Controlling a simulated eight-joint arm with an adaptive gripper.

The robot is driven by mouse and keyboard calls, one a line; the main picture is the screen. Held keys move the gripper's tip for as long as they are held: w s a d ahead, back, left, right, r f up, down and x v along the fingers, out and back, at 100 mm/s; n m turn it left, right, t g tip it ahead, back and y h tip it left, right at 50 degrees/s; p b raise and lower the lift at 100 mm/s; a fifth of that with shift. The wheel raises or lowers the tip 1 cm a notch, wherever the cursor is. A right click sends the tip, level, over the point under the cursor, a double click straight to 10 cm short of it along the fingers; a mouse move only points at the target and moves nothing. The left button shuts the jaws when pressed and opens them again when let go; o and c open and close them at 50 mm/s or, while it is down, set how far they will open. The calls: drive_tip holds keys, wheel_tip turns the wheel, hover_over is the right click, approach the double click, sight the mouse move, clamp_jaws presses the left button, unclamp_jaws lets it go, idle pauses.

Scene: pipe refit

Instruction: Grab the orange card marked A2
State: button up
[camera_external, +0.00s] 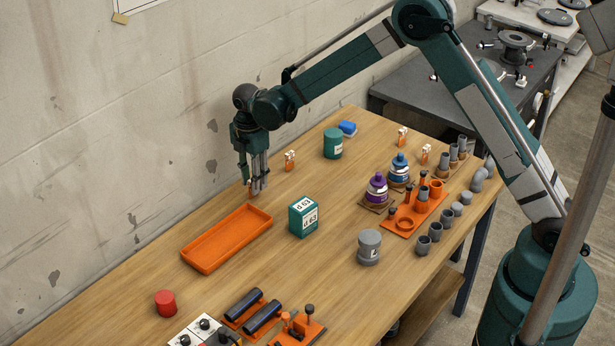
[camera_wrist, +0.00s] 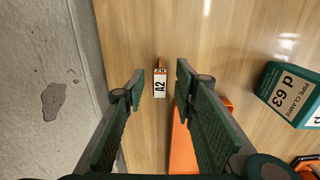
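The orange card marked A2 (camera_wrist: 160,84) stands on the wooden table in the wrist view, its white label facing the camera. My gripper (camera_wrist: 160,75) is open, one finger on each side of the card with clear gaps between. How far the fingertips are above or around the card is hard to tell. In the external view my gripper (camera_external: 256,188) points straight down near the wall side of the table, just behind the orange tray. The card is mostly hidden behind the fingers there.
The orange tray (camera_external: 186,256) lies just in front of the gripper. A green pipe clamps box (camera_external: 303,217) stands to its right. The wall runs close on the left.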

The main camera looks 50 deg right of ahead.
idle(0.5)
drive_tip(key=c, duration=0.8)
drive_tip(key=shift+r+p, duration=0.55)
drive_tip(key=shift+r, duration=4.4)
